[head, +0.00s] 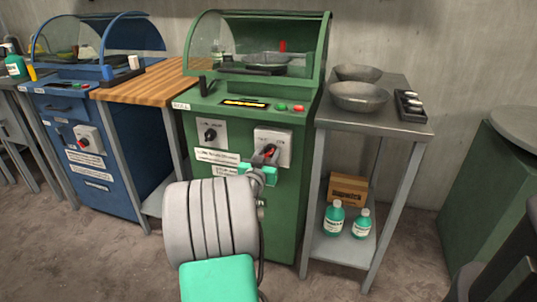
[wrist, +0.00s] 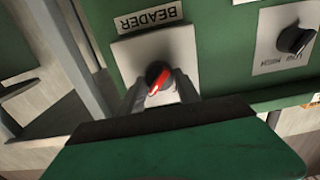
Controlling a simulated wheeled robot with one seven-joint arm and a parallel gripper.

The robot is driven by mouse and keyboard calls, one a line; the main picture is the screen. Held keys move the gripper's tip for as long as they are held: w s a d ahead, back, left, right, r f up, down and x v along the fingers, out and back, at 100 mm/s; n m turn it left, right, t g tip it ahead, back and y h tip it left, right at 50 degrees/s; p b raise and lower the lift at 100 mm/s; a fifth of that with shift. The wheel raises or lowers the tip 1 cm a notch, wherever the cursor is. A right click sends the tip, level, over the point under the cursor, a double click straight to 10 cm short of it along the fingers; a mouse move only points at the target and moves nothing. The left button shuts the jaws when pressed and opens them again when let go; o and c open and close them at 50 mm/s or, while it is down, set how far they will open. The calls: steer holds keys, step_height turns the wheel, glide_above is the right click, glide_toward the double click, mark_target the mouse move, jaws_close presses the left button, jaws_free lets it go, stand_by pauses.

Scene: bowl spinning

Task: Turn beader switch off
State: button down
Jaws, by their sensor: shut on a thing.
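The beader switch (head: 269,152) is a dark knob with a red handle on a pale plate, on the front of the green machine (head: 284,205). In the wrist view the switch (wrist: 158,78) sits under a "BEADER" label (wrist: 147,18), its red handle slanted. My gripper (head: 258,173) is at the switch, and in the wrist view its grey fingers (wrist: 160,90) are on either side of the handle, shut on it. The fingers hide part of the plate and its markings.
A second black knob (head: 210,134) is on a plate left of the switch. A side table (head: 375,117) with metal bowls (head: 360,97) stands at right, bottles (head: 334,218) on its lower shelf. A wooden-topped table (head: 150,82) and blue machine (head: 110,165) are at left.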

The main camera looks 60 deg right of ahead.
steer(key=shift+n, duration=0.3)
steer(key=n+p, duration=0.1)
steer(key=n, duration=0.3)
steer(key=shift+w, duration=0.1)
steer(key=n+p, duration=0.2)
steer(key=n, duration=0.2)
steer(key=shift+w+n, duration=0.1)
steer(key=shift+n, duration=0.3)
steer(key=n+p, duration=0.3)
steer(key=n, duration=0.2)
steer(key=shift+p, duration=0.3)
steer(key=shift+f+n+p, duration=0.2)
steer(key=shift+n+p, duration=0.8)
steer(key=shift+n, duration=0.8)
steer(key=c, duration=0.9)
jaws_free()
